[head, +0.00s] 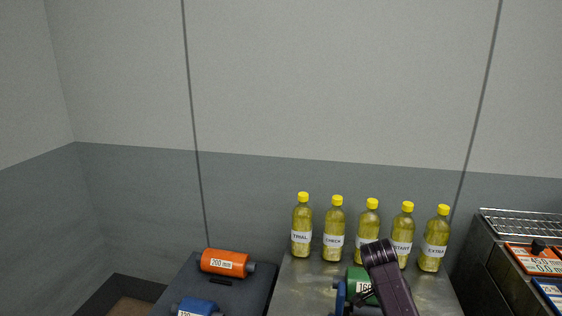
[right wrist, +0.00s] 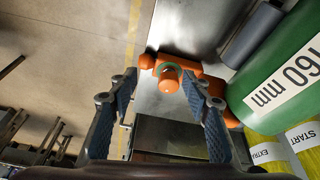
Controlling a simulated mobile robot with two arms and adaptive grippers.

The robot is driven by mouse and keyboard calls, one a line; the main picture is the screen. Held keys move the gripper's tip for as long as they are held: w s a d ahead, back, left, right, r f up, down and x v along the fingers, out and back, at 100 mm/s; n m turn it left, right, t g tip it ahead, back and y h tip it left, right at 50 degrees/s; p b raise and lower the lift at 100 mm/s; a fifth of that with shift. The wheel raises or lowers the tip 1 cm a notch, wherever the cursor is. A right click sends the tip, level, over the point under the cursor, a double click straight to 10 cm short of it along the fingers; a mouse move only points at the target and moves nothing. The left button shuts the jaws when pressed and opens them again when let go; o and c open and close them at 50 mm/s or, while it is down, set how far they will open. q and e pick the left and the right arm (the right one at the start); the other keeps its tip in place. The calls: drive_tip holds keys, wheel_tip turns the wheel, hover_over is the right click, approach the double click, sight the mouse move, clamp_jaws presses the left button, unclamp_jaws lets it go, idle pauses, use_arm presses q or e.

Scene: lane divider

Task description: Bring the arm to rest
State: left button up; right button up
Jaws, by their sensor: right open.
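My right gripper (right wrist: 159,82) is open in the right wrist view, its two blue-padded fingers spread apart. An orange part with a round knob (right wrist: 168,80) and a green ring shows beyond and between the fingertips; I cannot tell how far off it is. A dark link of my right arm (head: 388,276) rises at the lower middle of the head view, over the metal table (head: 305,285). It partly hides the green 160 mm cylinder (head: 358,285), which also shows large at right in the right wrist view (right wrist: 275,78). My left gripper is not in view.
Several yellow-capped bottles (head: 334,230) stand in a row at the table's back. An orange 200 mm cylinder (head: 224,263) and a blue cylinder (head: 195,307) lie on the dark surface at left. A rack (head: 520,224) with labelled bins (head: 536,261) stands at right.

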drive_tip(key=s+a+f+n+t+y, duration=0.1)
drive_tip(key=s+a+f+n, duration=0.2)
drive_tip(key=s+f+n, duration=0.35)
drive_tip(key=s+a+f+n+t+y, duration=0.1)
drive_tip(key=s+a+f+n, duration=0.2)
drive_tip(key=s, duration=0.6)
drive_tip(key=s+a+r+n+t+y, duration=0.1)
drive_tip(key=s+a+r+n, duration=0.2)
drive_tip(key=s+n, duration=0.35)
drive_tip(key=s+a+r+n+t+y, duration=0.1)
drive_tip(key=s+a+r+n, duration=0.25)
drive_tip(key=s, duration=0.65)
wheel_tip(320, 180, down, 30)
drive_tip(key=s+f+g+b, duration=0.1)
drive_tip(key=s+b, duration=0.1)
drive_tip(key=s, duration=0.1)
drive_tip(key=s+d+f+b, duration=0.1)
drive_tip(key=s+d+f, duration=0.1)
drive_tip(key=s+f, duration=0.6)
drive_tip(key=s+d+f+n+g, duration=0.1)
drive_tip(key=s+f, duration=0.6)
drive_tip(key=s, duration=0.1)
drive_tip(key=shift+d+f+b, duration=0.35)
drive_tip(key=shift+f, duration=0.05)
